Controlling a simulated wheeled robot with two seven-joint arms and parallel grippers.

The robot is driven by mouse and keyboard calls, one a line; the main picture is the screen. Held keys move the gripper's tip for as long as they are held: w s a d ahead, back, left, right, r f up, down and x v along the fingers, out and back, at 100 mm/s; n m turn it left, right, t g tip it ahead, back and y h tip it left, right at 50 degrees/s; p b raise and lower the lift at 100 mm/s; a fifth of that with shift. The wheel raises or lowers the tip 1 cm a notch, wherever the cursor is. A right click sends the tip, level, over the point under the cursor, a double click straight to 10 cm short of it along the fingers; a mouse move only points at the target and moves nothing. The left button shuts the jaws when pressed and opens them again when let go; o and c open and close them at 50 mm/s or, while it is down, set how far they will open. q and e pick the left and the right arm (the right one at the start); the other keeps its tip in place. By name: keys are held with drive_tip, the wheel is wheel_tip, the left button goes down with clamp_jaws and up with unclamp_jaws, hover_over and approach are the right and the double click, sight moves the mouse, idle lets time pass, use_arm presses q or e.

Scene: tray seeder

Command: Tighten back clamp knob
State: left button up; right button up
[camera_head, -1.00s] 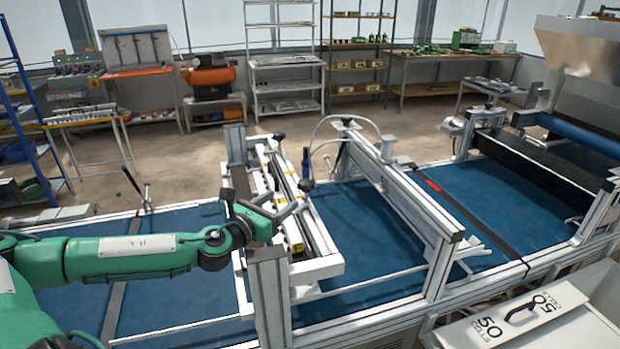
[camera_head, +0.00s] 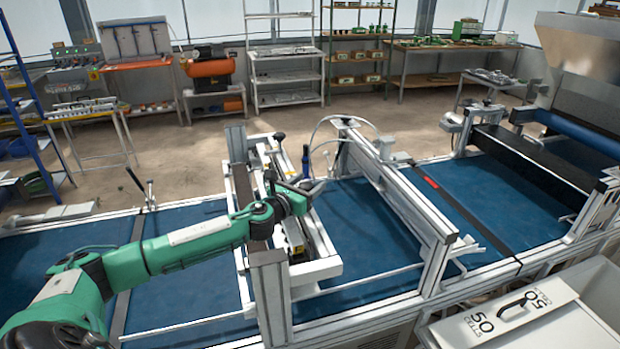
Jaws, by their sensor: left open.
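A small black knob (camera_head: 279,136) sits at the far end of the metal seeder carriage (camera_head: 318,268), which spans the blue belt. I take it for the back clamp knob. The gripper and wrist hide part of the carriage's middle. My right gripper is out of view.
Upright posts (camera_head: 268,295) stand at the carriage's near end. A second metal frame (camera_head: 440,250) crosses the belt (camera_head: 370,220) to the right. A thin lever (camera_head: 142,187) rises at the belt's far left edge.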

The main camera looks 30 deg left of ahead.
use_arm(q)
drive_tip(key=shift+w, duration=0.55)
drive_tip(key=c, duration=1)
